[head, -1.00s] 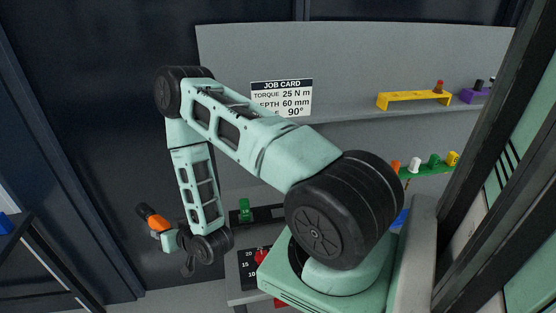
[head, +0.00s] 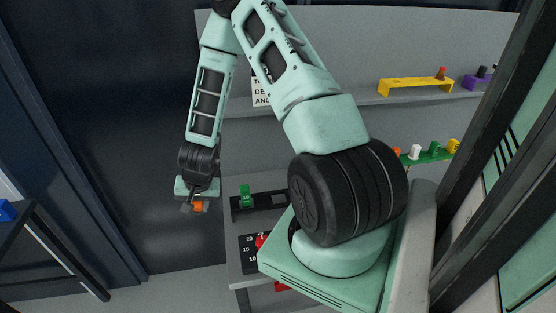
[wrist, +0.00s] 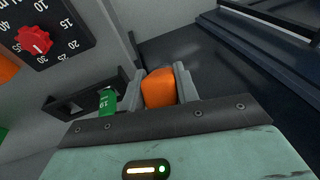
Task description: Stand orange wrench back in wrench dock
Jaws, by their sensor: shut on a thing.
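The orange wrench (head: 198,206) is held in my gripper (head: 188,205), left of the dock in the head view. In the wrist view its orange end (wrist: 158,88) sits between the two grey fingers of my gripper (wrist: 160,82); the rest of it is hidden. The wrench dock (head: 272,201) looks like a black rail at the shelf's left end, with a green piece (head: 245,197) standing in it. In the wrist view the dock (wrist: 62,110) and the green piece (wrist: 107,102) are just left of the fingers. The wrench is apart from the dock.
A black dial panel (head: 247,254) with a red knob (wrist: 34,40) is below the dock in the head view. A yellow rack (head: 412,85) and a green rack (head: 438,154) are farther right. Dark floor lies left of my gripper. A dark frame (head: 60,250) stands at lower left.

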